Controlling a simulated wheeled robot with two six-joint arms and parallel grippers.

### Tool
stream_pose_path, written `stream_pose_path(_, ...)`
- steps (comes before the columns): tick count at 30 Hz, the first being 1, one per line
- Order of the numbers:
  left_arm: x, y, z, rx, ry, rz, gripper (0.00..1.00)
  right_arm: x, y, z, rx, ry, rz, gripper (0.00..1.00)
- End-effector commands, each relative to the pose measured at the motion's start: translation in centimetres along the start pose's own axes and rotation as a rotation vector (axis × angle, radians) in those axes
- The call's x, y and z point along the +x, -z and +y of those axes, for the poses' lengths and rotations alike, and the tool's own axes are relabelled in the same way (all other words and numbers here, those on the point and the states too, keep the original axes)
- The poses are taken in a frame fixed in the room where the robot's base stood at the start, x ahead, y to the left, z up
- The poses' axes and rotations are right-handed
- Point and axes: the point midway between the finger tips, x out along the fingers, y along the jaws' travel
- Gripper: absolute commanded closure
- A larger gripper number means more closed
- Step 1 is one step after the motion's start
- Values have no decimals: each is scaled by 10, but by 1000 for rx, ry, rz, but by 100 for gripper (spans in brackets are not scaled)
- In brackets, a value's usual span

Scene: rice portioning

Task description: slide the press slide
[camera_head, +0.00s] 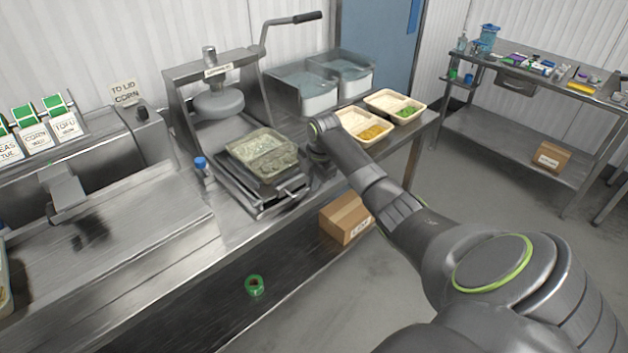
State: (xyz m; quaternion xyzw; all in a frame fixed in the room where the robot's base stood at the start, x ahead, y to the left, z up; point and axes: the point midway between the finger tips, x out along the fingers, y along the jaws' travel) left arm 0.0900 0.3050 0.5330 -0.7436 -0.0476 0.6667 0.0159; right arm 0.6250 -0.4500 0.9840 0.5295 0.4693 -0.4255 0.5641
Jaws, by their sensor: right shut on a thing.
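The press (212,100) stands on the steel counter, with a round plate under its top bar and a long lever at the upper right. Its slide (262,195) is out in front, clear of the press plate. A see-through tray (262,153) sits on the slide; what is in it is hard to make out. A bar handle (292,191) is at the slide's front right. My right gripper (306,179) is at this handle and shut on it, its fingers largely hidden by my own wrist. My left gripper is not in view.
Two clear bins (302,92) and two food trays (362,124) with yellow and green portions stand right of the press. A blue-capped bottle (201,167) stands close at the slide's left. A cardboard box (346,218) is below the counter.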

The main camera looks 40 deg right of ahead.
Motion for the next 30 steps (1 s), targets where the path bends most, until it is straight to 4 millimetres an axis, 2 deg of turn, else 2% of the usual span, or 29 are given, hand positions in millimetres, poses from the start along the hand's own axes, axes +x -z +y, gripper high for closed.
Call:
stream_pose_path(7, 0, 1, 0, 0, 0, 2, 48, 2, -1, -4, 2, 12, -2, 100)
stream_pose_path(8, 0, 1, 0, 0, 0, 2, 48, 2, -1, -4, 2, 13, -2, 87)
stream_pose_path(12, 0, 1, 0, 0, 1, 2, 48, 2, -1, -4, 2, 11, -2, 68)
stream_pose_path(23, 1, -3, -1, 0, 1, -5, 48, -2, -1, -2, 1, 6, -1, 67)
stream_pose_path(26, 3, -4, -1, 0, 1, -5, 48, -11, -1, -1, -1, 3, -2, 67)
stream_pose_path(30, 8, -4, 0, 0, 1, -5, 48, -36, -2, -1, -2, 1, -4, 67)
